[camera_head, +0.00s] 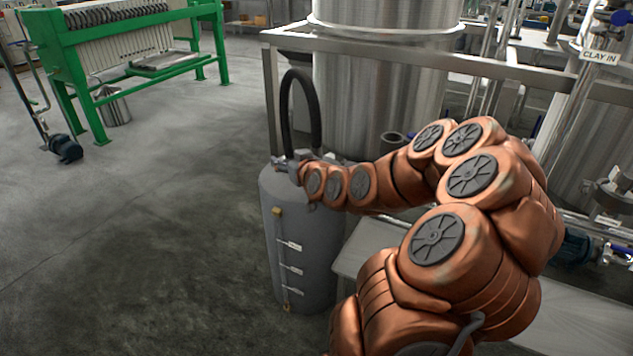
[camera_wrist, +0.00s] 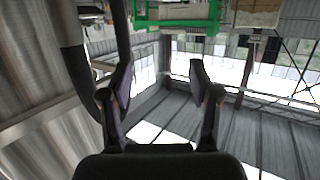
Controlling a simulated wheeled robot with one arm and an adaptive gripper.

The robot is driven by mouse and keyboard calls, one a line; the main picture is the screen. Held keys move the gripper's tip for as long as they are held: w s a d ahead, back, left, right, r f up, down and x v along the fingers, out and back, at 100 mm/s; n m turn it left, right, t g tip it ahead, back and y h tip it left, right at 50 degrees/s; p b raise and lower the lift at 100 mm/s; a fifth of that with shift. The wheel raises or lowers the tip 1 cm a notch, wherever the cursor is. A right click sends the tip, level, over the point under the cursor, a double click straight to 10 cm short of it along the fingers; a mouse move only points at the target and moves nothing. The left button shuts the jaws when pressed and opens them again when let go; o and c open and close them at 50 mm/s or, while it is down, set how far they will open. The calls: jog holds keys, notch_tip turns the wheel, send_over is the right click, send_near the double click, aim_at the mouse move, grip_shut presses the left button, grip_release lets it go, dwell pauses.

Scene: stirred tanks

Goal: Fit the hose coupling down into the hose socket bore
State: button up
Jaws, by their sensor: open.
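The black hose (camera_head: 285,110) arches up in a loop above the top of a grey cylindrical tank (camera_head: 300,240). Its lower ends pass behind my gripper (camera_head: 293,164), so I cannot make out the hose coupling or the socket bore. My gripper is at the tank's top, next to the base of the loop. In the wrist view my gripper (camera_wrist: 162,78) is open, with only background between its fingers. The dark hose (camera_wrist: 72,45) runs along the left of that view, beside the left finger; I cannot tell whether they touch.
A metal frame rail (camera_head: 420,55) and a large steel tank (camera_head: 375,100) stand behind the arm. A pale bench surface (camera_head: 375,255) lies right of the grey tank. A green filter press (camera_head: 130,45) stands at the back left. The floor (camera_head: 140,240) left of the tank is clear.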

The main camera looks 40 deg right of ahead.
aim_at(318, 142)
jog(key=s+d+m+h, duration=0.1)
jog(key=d, duration=0.2)
jog(key=s+d+h+b, duration=0.1)
jog(key=d, duration=0.2)
jog(key=s+d+f+m+t+h+b, duration=0.1)
jog(key=d+h, duration=0.1)
jog(key=d, duration=0.1)
jog(key=shift+d+m, duration=0.3)
jog(key=shift+d, duration=0.1)
jog(key=shift+r+b+x, duration=0.2)
jog(key=shift+b+x, duration=0.4)
jog(key=shift+x, duration=3.1)
jog(key=shift+d, duration=0.15)
jog(key=shift+c, duration=0.3)
grip_shut()
